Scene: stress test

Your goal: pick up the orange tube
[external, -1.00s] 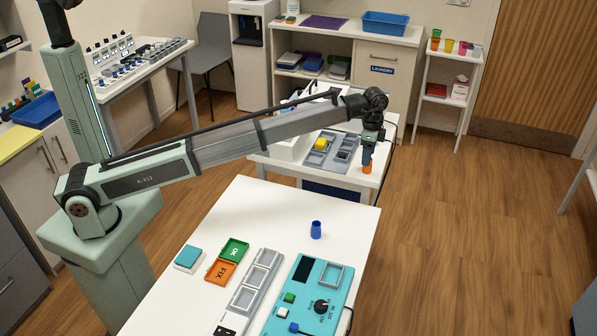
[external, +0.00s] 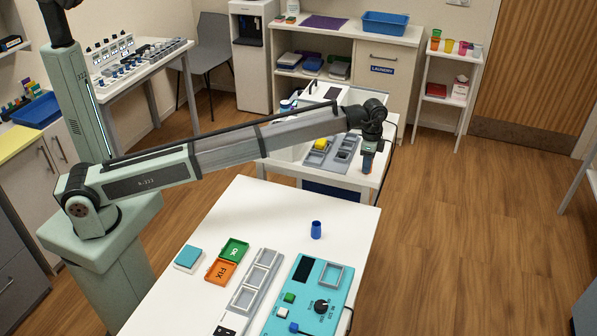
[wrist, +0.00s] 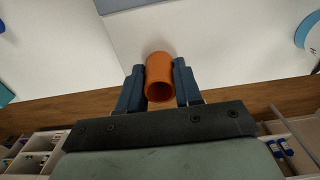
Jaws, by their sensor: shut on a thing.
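The orange tube (wrist: 159,78) stands between the two blue fingers of my gripper (wrist: 159,68) in the wrist view, its open round end facing the camera. The fingers touch or nearly touch its sides and are shut on it. In the external view my gripper (external: 367,170) points down over the near right corner of the far white table (external: 385,150). There the fingers and wrist hide nearly all of the tube. I cannot tell whether the tube still rests on the table.
Floor to the right is clear.

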